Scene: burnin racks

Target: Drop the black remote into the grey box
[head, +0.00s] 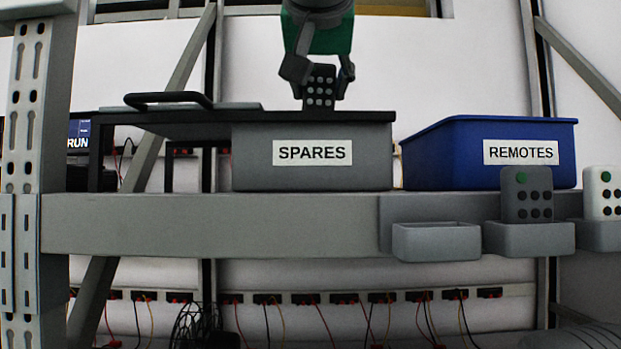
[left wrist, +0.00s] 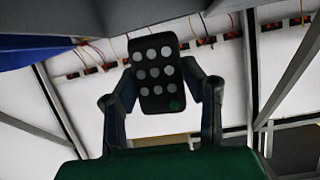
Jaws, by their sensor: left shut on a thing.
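The black remote (head: 319,88) hangs upright in my left gripper (head: 320,75), whose two fingers close on its sides. The grey box (head: 312,176), labelled SPARES, stands on the shelf directly below it in the picture. The remote's lower end reaches the box's dark top edge in the head view; I cannot tell how far inside it is. The box's interior is hidden. In the left wrist view the black remote (left wrist: 155,65) shows several grey buttons and one green one, between the fingers of my left gripper (left wrist: 158,92). My right gripper is not in view.
A blue box (head: 440,160) labelled REMOTES stands right of the grey box. Small grey holders line the shelf front: one looks empty (head: 436,243), one holds a grey remote (head: 527,190), one a white remote (head: 604,190). A black handle (head: 168,99) rises at left.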

